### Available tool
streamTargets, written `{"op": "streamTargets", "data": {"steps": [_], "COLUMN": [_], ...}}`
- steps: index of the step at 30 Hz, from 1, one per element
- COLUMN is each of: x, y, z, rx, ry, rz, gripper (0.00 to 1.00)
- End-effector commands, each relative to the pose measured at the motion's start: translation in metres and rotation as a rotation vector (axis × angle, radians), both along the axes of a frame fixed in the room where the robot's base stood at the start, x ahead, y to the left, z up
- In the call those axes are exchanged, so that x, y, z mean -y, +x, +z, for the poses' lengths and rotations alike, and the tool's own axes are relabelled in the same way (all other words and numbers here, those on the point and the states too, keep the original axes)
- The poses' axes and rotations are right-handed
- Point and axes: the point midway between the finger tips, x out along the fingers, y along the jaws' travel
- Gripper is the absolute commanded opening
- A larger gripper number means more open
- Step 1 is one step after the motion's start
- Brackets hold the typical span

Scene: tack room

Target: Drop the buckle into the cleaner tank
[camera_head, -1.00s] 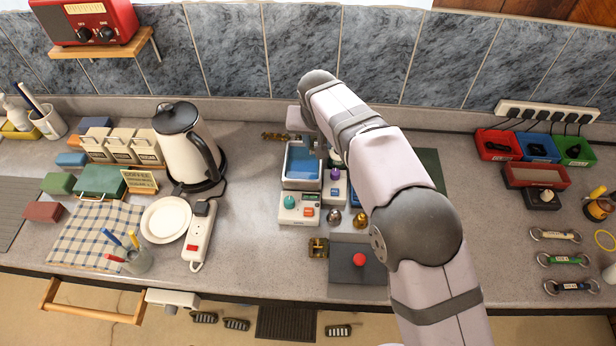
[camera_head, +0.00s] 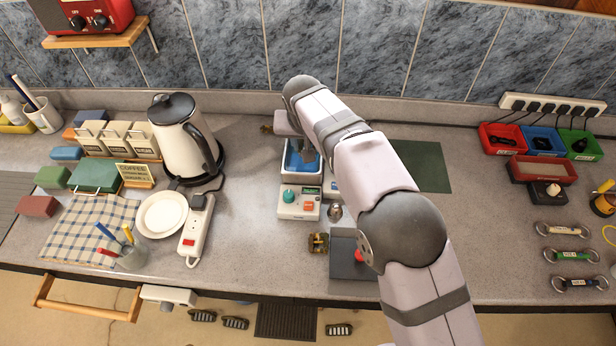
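The cleaner tank (camera_head: 288,172) is a white box with blue inside and a control panel (camera_head: 299,203) in front, on the counter left of my arm. My gripper (camera_head: 305,160) points down over the tank's blue basin. My wrist partly covers it, and its fingers are too small to tell whether they are open, shut or holding anything. A brass buckle-like piece (camera_head: 318,243) lies on the counter in front of the tank. Another brass piece (camera_head: 266,129) shows behind the tank at its left. I cannot tell which one is the task's buckle.
A kettle (camera_head: 183,140) and a power strip (camera_head: 196,230) stand left of the tank. A dark plate with a red knob (camera_head: 345,270) lies in front, partly behind my arm. A green mat (camera_head: 425,165) is right of my arm. Coloured trays (camera_head: 500,140) stand further right.

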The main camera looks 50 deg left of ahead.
Motion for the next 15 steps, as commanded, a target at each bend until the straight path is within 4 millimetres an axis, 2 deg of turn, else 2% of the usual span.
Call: {"op": "streamTargets", "data": {"steps": [1, 6, 15], "x": [0.0, 0.0, 0.0], "y": [0.0, 0.0, 0.0], "z": [-0.009, -0.018, -0.019], "rx": [0.0, 0.001, 0.001], "ry": [0.0, 0.001, 0.001], "rz": [0.0, 0.0, 0.0], "gripper": [0.1, 0.1, 0.1]}}
